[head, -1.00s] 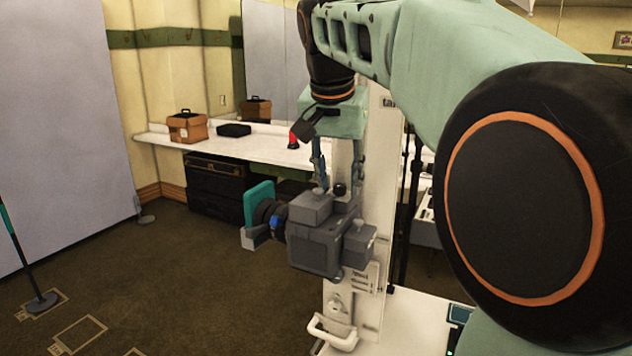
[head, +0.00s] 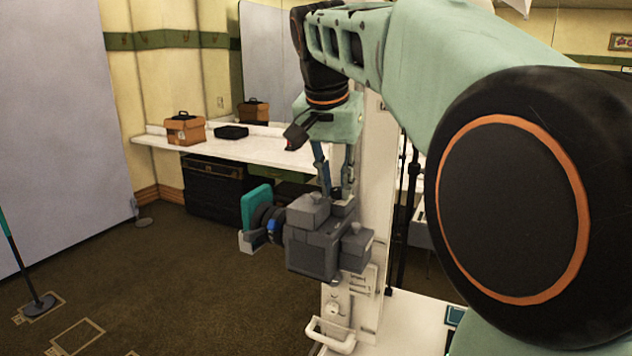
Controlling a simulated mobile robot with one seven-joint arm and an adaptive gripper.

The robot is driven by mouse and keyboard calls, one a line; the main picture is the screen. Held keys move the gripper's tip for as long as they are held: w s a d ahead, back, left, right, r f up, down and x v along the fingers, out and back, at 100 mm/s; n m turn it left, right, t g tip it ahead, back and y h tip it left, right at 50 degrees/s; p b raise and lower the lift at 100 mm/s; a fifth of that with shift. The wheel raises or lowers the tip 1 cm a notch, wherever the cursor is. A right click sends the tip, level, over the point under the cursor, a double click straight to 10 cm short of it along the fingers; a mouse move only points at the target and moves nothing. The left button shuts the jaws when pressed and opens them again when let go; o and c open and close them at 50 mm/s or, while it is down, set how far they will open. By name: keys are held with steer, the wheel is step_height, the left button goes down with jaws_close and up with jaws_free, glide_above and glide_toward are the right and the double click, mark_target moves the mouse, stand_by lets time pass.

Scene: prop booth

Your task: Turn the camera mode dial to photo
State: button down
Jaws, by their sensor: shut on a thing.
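The camera (head: 314,250) is a grey boxy body in the middle of the head view. Its lens with a blue ring and a teal flap (head: 256,207) points left. My gripper (head: 337,192) hangs from above with its fingers pointing down at the camera's top. The fingertips are shut on the small dark mode dial (head: 337,191), which is mostly hidden between them. The dial's markings are too small to read.
A white counter (head: 255,147) along the back wall holds an orange-brown case (head: 185,129) and a black box (head: 231,132). Black cases stand below it. A grey panel (head: 60,120) stands at left. The carpet at lower left is mostly open.

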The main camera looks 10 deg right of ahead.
steer(key=m+p, duration=0.1)
steer(key=m, duration=0.1)
steer(key=m+g+h+p, duration=0.1)
steer(key=p, duration=0.1)
steer(key=shift+w+a+r+m, duration=0.15)
steer(key=shift+a+r+m, duration=0.05)
steer(key=shift+m, duration=0.2)
steer(key=m+h+p, duration=0.1)
steer(key=m+p, duration=0.1)
steer(key=shift+w+m+g, duration=0.1)
steer(key=shift+m+g, duration=0.2)
steer(key=shift+g, duration=0.1)
steer(key=m+p, duration=0.1)
steer(key=m+g+p, duration=0.1)
steer(key=m, duration=0.1)
steer(key=m+p, duration=0.1)
steer(key=shift+w+a+f+m+g+h, duration=0.1)
steer(key=shift+w+m+g+h, duration=0.2)
steer(key=shift+m+g, duration=0.1)
steer(key=shift+f, duration=0.1)
steer(key=c, duration=1.8)
jaws_free()
steer(key=shift+s, duration=0.1)
steer(key=v, duration=1.2)
